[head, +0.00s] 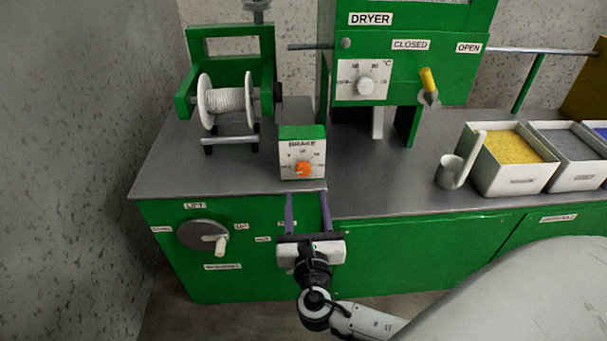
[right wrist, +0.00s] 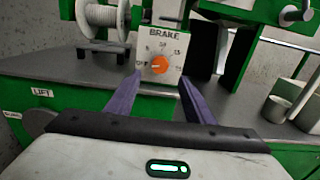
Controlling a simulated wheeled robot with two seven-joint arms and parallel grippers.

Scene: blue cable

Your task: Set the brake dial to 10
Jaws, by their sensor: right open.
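The brake dial is an orange knob (head: 303,169) on the white face of a small green-topped box (head: 302,132) marked BRAKE, at the bench's front edge. In the right wrist view the knob (right wrist: 158,64) shows between my fingertips, and its light mark seems to point left toward OFF, though it is too small to be sure. The scale numbers curve over it, with 10 at the top. My right gripper (head: 307,198) is open and empty, its two purple fingers apart, in front of and below the knob, not touching it. My left gripper is not in view.
A white cable spool (head: 226,100) in a green frame stands left of the brake box. The green dryer (head: 400,65) stands behind it to the right. A grey cup (head: 450,172) and bins (head: 512,181) are on the right. A lift crank (head: 205,236) is on the bench front.

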